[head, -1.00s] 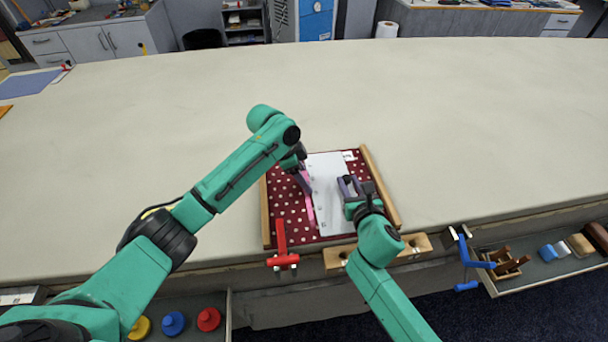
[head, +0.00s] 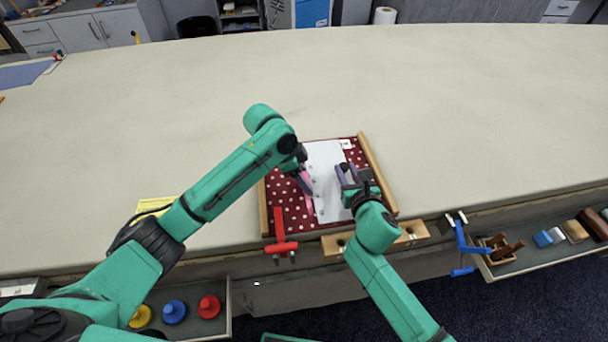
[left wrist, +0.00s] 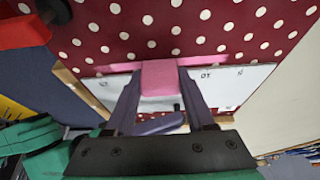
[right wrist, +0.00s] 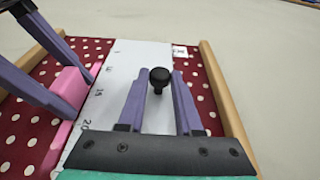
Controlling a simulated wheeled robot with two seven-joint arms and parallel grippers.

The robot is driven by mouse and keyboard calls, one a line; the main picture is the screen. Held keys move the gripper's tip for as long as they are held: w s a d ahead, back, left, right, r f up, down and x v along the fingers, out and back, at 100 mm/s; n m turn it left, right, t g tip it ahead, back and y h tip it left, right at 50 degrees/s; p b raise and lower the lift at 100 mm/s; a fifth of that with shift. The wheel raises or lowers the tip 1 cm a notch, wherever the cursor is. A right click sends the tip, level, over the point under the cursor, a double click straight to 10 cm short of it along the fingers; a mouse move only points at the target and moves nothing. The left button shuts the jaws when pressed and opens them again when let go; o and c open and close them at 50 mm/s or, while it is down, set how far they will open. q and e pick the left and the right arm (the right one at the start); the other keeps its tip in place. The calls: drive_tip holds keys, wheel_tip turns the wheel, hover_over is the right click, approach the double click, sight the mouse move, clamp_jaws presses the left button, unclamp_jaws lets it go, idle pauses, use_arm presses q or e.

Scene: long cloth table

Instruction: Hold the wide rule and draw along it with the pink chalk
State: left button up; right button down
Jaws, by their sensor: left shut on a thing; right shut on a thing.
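The white wide rule (head: 326,170) lies on a red dotted cloth (head: 283,205); its scale marks show in the right wrist view (right wrist: 120,80). My right gripper (head: 350,176) is shut on the black knob (right wrist: 159,76) of the rule. My left gripper (head: 305,183) is shut on the block-shaped pink chalk (left wrist: 158,78), which also shows in the right wrist view (right wrist: 72,88). The chalk is at the rule's left long edge. A pink streak (right wrist: 55,140) runs on the cloth along that edge. Whether the chalk touches the cloth is hidden.
Wooden strips flank the cloth, one on the right (head: 378,175). A red clamp (head: 281,246) stands at its near left corner, and a blue clamp (head: 465,240) hangs at the table edge. Open drawers show below both sides. The table (head: 450,110) beyond is clear.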

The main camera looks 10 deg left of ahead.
sight(317, 216)
use_arm(q)
drive_tip(key=shift+s+d, duration=0.45)
drive_tip(key=shift+s, duration=1)
drive_tip(key=shift+s+d, duration=0.5)
drive_tip(key=shift+s, duration=1)
drive_tip(key=shift+s+d, duration=0.45)
drive_tip(key=shift+s, duration=1)
wheel_tip(317, 216, up, 7)
use_arm(e)
drive_tip(key=c, duration=0.5)
unclamp_jaws()
